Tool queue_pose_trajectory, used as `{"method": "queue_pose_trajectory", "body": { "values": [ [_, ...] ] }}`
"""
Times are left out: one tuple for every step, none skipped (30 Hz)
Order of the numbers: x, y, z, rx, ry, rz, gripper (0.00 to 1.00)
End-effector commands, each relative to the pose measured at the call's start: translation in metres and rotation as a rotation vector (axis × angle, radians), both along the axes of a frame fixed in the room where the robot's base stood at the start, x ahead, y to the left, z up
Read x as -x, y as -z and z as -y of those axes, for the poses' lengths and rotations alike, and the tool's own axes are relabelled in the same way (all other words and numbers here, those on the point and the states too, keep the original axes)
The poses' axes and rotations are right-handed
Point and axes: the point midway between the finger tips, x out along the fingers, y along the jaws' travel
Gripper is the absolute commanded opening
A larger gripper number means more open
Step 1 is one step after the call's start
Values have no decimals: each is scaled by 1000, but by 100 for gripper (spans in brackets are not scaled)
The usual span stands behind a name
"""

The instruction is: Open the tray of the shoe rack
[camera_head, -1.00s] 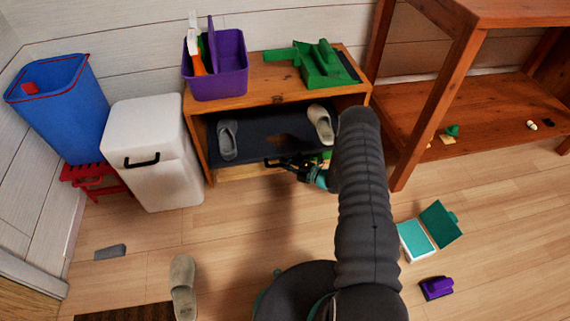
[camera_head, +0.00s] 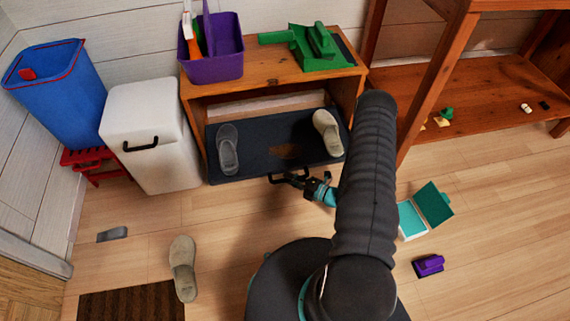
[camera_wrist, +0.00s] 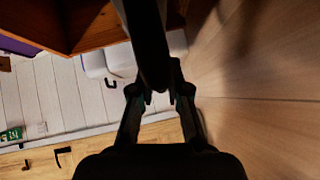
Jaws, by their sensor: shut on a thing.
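The wooden shoe rack (camera_head: 270,90) stands against the back wall. Its dark tray (camera_head: 272,157) sticks out of the front opening, with a gap showing behind it. A grey slipper (camera_head: 228,150) lies on the tray's left and a beige slipper (camera_head: 328,132) on its right. A dark handle (camera_head: 289,177) sits at the tray's front edge. My gripper (camera_head: 306,184) is shut on this handle. In the wrist view, my gripper (camera_wrist: 160,98) has its fingers on either side of a dark bar, the tray's front or handle; which one is hard to tell.
On the rack stand a purple caddy (camera_head: 213,58) and a green dustpan (camera_head: 318,50). A white bin (camera_head: 150,135) is close on the left.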

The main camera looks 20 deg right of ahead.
Motion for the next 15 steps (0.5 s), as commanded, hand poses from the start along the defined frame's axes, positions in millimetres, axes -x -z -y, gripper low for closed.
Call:
{"method": "queue_pose_trajectory", "body": {
  "values": [
    [11,0,-1,-3,2,-4,0],
    [16,0,-1,-2,1,-3,0],
    [22,0,-2,-3,1,-4,0],
    [27,0,-2,-2,1,-2,0],
    [30,0,-2,-2,1,-2,0],
    [35,0,-3,-2,1,-2,0],
    [38,0,-3,-1,0,-1,0],
    [41,0,-3,-1,0,-1,0],
    [44,0,-4,-1,0,0,0],
    [47,0,-4,-1,0,0,0],
    [48,0,-4,-1,-1,-1,0],
    [50,0,-4,0,-1,0,0],
    [51,0,-5,0,-1,0,0],
    [52,0,-5,0,-1,0,0],
    [53,0,-5,0,-1,0,0]
  ]
}}
